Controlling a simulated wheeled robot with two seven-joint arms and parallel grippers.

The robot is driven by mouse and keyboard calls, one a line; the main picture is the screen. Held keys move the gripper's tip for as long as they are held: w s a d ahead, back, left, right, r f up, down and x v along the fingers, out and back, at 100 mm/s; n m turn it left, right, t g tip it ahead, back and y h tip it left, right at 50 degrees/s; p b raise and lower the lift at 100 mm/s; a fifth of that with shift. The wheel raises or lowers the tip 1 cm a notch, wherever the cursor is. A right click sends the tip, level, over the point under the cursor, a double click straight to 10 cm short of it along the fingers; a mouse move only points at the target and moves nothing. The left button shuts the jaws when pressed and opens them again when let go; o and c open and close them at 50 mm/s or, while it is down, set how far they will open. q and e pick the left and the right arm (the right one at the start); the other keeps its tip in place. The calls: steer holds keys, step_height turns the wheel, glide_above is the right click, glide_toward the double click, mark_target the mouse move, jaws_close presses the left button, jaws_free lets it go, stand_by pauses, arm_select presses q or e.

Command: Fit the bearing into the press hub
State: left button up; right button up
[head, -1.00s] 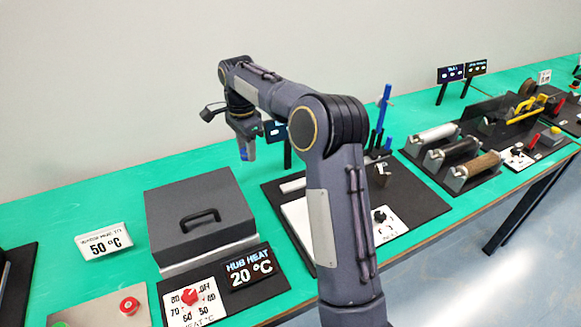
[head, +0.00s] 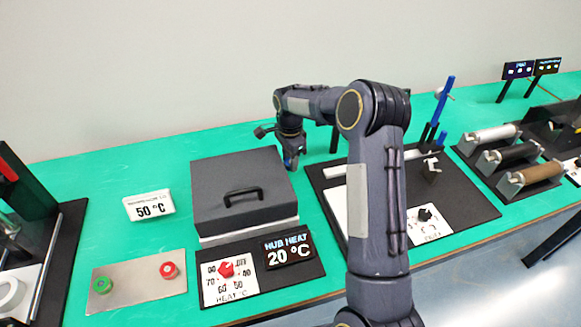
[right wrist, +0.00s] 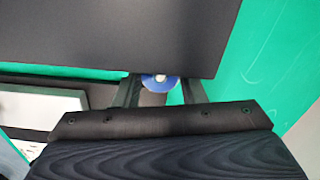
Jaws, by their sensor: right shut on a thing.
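My right gripper (head: 290,163) is at the back right corner of the grey heating box (head: 222,178). In the right wrist view its fingers (right wrist: 160,88) are shut on a small round bluish piece with a pale centre, which looks like the bearing (right wrist: 160,80). The box's dark top fills the upper part of that view, close to the piece; I cannot tell if they touch. The box is closed, with a black handle, and its display (head: 287,250) reads HUB HEAT 20 °C. No hub is clearly recognizable. My left gripper is not in view.
A 50 °C sign (head: 149,206) and a plate with a green and a red button (head: 137,286) are left of the box. A black station with a white ring (head: 10,296) is at the left edge. A dark station with a blue post (head: 440,100) stands right.

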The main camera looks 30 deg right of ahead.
step_height(320, 180, down, 4)
steer(key=shift+r, duration=0.15)
steer(key=shift+f, duration=0.2)
steer(key=o, duration=0.6)
steer(key=shift+f, duration=0.1)
steer(key=shift+c, duration=0.2)
steer(key=o, duration=0.5)
steer(key=shift+c, duration=0.2)
